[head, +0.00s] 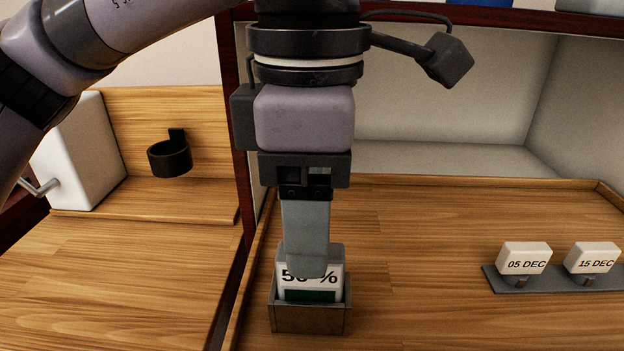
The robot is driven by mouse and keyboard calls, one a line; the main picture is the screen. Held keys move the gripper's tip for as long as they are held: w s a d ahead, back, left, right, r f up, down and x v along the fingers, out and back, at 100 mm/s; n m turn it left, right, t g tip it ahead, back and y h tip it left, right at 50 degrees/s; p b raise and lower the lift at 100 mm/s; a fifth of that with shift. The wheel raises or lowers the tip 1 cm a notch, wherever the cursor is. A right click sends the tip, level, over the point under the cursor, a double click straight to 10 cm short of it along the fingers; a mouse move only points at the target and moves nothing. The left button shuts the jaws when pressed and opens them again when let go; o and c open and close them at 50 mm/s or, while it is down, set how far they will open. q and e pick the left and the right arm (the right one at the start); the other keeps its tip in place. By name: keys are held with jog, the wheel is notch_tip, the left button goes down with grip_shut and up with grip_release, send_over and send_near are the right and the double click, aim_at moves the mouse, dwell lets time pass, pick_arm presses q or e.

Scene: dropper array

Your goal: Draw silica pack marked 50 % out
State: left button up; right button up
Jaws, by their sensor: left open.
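The silica pack (323,283) is a white block marked "50 %" with a dark green patch on its lower front. It stands upright in a small grey-brown open-topped holder (310,320) on the wooden surface. My left gripper (306,268) points down from above, with its grey finger in front of the pack's face, covering part of the marking. The gripper is open; the far finger is hidden, and I cannot tell whether the finger touches the pack. My right gripper is not in view.
A grey rail (550,286) at the right bears two white blocks marked "05 DEC" (524,258) and "15 DEC" (592,258). A black ring holder (170,158) and a white box (82,155) are at the left. Wood between holder and rail is clear.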

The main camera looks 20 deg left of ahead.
pick_arm(q)
jog(key=shift+f, duration=2.05)
grip_shut()
jog(key=c, duration=0.8)
grip_release()
grip_shut()
jog(key=shift+r, duration=0.1)
jog(key=shift+r+p, duration=0.3)
jog(key=shift+r, duration=0.25)
jog(key=shift+r, duration=0.1)
jog(key=shift+r+p, duration=2.45)
jog(key=shift+r, duration=1)
